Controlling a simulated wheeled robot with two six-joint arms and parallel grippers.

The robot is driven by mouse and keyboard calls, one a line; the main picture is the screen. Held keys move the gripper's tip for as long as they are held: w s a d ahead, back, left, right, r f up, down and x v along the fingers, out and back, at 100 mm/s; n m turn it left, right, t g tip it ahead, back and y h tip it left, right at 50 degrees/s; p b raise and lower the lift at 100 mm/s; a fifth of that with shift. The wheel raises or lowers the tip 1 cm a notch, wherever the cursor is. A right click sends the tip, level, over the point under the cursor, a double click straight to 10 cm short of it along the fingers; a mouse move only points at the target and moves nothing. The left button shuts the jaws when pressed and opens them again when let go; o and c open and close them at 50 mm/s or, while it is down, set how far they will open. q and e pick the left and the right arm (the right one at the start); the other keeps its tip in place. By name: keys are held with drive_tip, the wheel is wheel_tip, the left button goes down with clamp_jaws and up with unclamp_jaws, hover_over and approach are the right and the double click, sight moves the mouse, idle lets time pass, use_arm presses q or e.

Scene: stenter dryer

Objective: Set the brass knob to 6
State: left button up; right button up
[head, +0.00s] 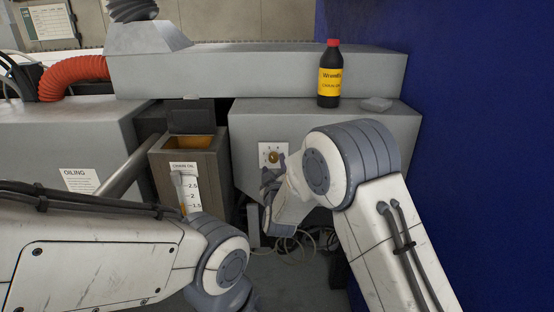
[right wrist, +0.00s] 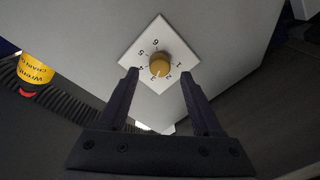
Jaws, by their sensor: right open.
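The brass knob (right wrist: 159,65) sits at the middle of a white numbered dial plate (right wrist: 165,32) in the right wrist view. The 6 is at the plate's upper part in that view. A pale mark on the knob points down, toward the 2 and 3 side; the exact number is hard to read. In the head view the knob (head: 274,157) is on the front of a grey box. My right gripper (right wrist: 156,78) is open and empty, its fingers short of the knob on either side, apart from it. My left gripper is outside the head view; only its arm shows.
An open oil box (head: 190,150) with a level scale stands left of the dial. Cables hang below. A blue wall (head: 460,110) is at right.

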sight(274, 158)
drive_tip(key=shift+w+a, duration=0.1)
drive_tip(key=shift+w, duration=0.95)
